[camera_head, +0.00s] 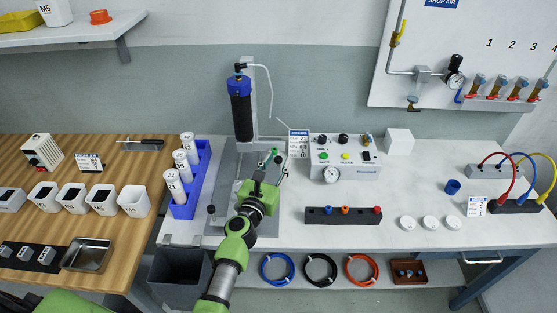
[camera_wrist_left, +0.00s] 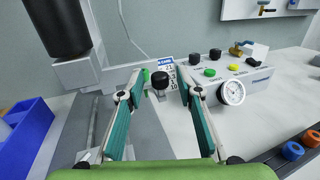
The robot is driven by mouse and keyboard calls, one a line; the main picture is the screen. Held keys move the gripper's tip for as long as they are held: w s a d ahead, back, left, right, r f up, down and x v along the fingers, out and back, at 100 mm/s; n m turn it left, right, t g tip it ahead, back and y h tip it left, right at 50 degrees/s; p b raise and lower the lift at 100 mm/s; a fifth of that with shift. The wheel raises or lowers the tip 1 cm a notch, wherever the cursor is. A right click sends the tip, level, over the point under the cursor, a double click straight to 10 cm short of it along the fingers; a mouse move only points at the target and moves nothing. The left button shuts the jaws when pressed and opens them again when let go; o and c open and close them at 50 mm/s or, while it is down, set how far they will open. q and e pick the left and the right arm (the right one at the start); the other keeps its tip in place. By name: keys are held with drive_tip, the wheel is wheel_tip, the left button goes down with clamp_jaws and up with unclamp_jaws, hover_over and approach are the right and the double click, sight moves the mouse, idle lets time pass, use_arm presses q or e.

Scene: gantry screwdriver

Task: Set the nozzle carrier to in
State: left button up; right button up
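The dispensing stand (camera_head: 245,95) at the back middle carries a black cylinder with blue ends. It also shows at the upper left of the left wrist view (camera_wrist_left: 58,25). A black knob (camera_wrist_left: 159,80) on a short stem shows low beside the stand, with a small green part next to it. I cannot tell for certain that this is the nozzle carrier. My left gripper (camera_head: 271,166) is at the stand's base. In the left wrist view its two fingers (camera_wrist_left: 160,88) are spread, with the knob beyond and between the tips, apparently untouched. My right gripper is not in view.
A labelled card (camera_head: 299,143) and a grey control box (camera_head: 343,158) with a gauge stand right of the gripper. A blue rack (camera_head: 191,180) of white cartridges is left. A black block with coloured fittings (camera_head: 343,215) lies in front right. Bare bench lies between.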

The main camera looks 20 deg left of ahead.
use_arm(q)
drive_tip(key=shift+w, duration=0.75)
clamp_jaws()
drive_tip(key=a, duration=0.2)
drive_tip(key=s+a, duration=0.1)
drive_tip(key=a, duration=0.1)
drive_tip(key=shift+s+a, duration=0.2)
drive_tip(key=shift+a, duration=0.05)
unclamp_jaws()
